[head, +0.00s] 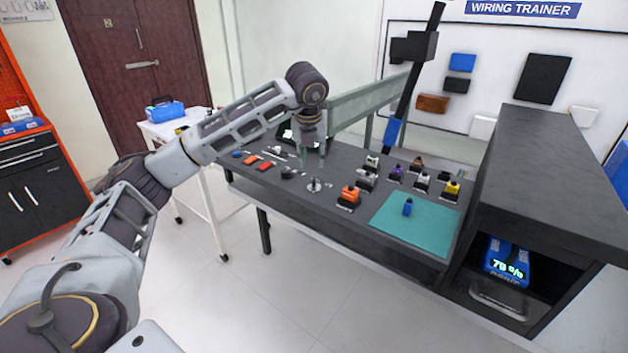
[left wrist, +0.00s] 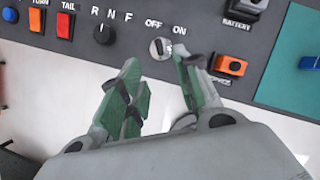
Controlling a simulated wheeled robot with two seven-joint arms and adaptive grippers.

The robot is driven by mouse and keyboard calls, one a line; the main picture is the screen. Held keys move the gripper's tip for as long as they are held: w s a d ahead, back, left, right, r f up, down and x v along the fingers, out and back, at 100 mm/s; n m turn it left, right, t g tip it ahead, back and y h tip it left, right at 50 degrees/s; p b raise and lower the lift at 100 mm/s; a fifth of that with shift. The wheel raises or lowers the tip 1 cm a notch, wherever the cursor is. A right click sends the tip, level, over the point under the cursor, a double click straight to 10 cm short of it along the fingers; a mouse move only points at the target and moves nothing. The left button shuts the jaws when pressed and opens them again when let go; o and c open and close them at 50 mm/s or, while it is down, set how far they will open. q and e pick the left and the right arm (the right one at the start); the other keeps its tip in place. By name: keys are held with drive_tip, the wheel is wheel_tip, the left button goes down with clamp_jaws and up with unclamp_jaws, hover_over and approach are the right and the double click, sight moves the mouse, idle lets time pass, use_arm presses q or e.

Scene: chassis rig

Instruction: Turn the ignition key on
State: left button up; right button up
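The ignition key switch (head: 314,185) is a small silver part on the dark bench panel. In the left wrist view the switch (left wrist: 160,48) sits just below the printed OFF and ON labels, with a dark narrow piece upright or slightly tilted at its centre. I cannot tell its exact turn position. My left gripper (head: 313,158) points down above the panel, close to the switch. In the left wrist view its green-padded fingers (left wrist: 162,65) are apart, one on each side of the switch, with nothing between them. My right gripper is not in view.
A black R-N-F knob (left wrist: 103,33) and the red TAIL button (left wrist: 65,26) lie left of the switch. An orange connector (head: 349,194) stands to its right, before a teal mat (head: 420,228). Several other connectors stand behind. A dark cabinet (head: 540,160) bounds the right.

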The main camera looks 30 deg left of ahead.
sight(314, 179)
use_arm(q)
drive_tip(key=b+x, duration=0.2)
drive_tip(key=x, duration=0.8)
drive_tip(key=shift+w+f, duration=0.2)
drive_tip(key=shift+f, duration=0.35)
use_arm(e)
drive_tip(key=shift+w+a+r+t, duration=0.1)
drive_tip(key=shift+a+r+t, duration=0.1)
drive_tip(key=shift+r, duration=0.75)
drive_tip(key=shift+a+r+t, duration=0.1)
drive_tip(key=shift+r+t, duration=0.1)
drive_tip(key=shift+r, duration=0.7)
use_arm(q)
clamp_jaws()
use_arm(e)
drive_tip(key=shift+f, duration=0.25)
